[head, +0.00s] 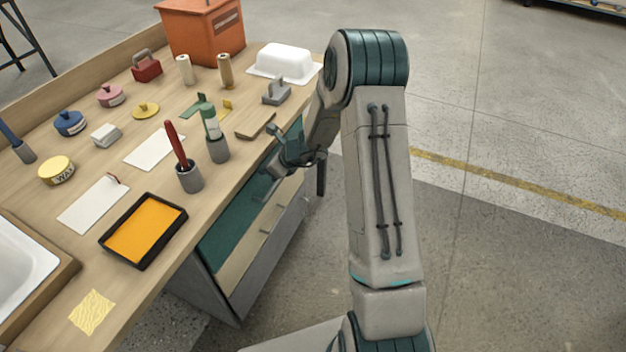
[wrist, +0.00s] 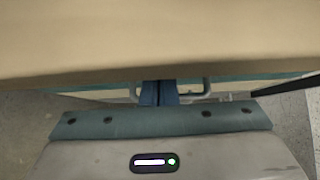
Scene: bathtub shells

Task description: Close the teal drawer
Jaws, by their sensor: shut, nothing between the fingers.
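The teal drawer (head: 228,238) is in the cabinet under the workbench's near edge in the head view. A strip of its teal front (wrist: 232,79) shows below the bench edge in the wrist view, with a pale handle (wrist: 207,86) near it. I cannot tell how far out the drawer stands. My gripper (head: 270,172) is at the bench edge by the upper part of the cabinet in the head view. Its two blue fingers (wrist: 159,92) are together and empty in the wrist view, in front of the teal strip. Contact is hidden.
The workbench (head: 213,192) overhangs the cabinet and fills the top of the wrist view. On it are a black tray with orange (head: 145,230), a grey cup with a red-handled tool (head: 189,178) and several other things. Open concrete floor (head: 500,255) lies to the right.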

